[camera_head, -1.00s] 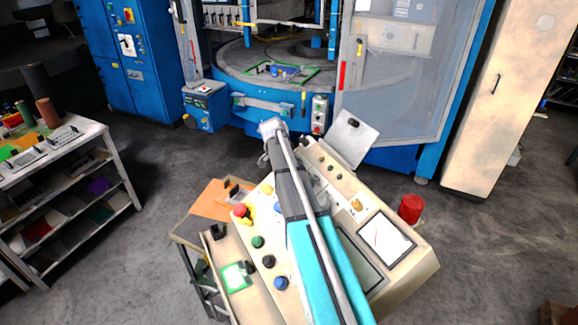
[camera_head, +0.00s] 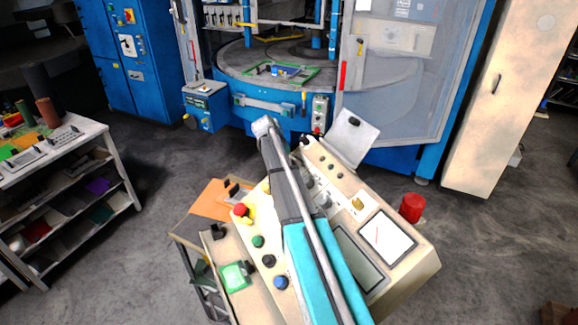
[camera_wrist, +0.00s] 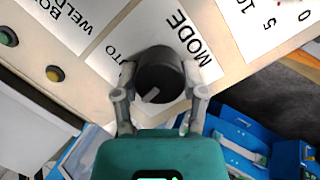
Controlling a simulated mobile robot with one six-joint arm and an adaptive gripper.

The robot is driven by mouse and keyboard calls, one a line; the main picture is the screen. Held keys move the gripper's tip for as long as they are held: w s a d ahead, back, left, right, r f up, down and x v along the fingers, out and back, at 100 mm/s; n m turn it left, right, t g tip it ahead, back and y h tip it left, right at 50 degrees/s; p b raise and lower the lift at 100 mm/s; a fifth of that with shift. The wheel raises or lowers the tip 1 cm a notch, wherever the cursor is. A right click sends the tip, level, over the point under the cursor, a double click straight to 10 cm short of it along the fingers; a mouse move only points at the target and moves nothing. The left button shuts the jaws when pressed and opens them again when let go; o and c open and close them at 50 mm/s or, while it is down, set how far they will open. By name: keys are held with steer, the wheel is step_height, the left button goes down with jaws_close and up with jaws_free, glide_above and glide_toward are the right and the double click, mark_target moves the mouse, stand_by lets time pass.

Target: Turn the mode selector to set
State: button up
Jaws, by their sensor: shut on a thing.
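The mode selector (camera_wrist: 158,72) is a round dark knob in the wrist view, on a white plate (camera_wrist: 203,66) lettered "MODE". A pale pointer mark on the knob points down and left in the picture. Lettering ending in "TO" shows left of the knob; no "set" label is readable. My gripper (camera_wrist: 160,84) has one finger on each side of the knob and is shut on it. In the head view my arm lies over the cream control console (camera_head: 408,272) and hides the gripper and the selector.
A red cylinder (camera_head: 412,207) stands at the console's right edge. A raised white panel (camera_head: 354,138) is at its far end. In the wrist view, green (camera_wrist: 8,38) and yellow (camera_wrist: 55,74) buttons lie left. Beyond the console stands a blue machine (camera_head: 270,120).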

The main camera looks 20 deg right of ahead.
steer(key=n, duration=0.3)
steer(key=shift+w+n+h+b, duration=0.15)
steer(key=shift+n+h+b, duration=0.15)
steer(key=shift+b, duration=0.05)
steer(key=shift+n+h+b, duration=0.3)
steer(key=shift+n+h, duration=0.1)
steer(key=shift+n, duration=1.3)
steer(key=o, duration=1.1)
steer(key=shift+o, duration=0.2)
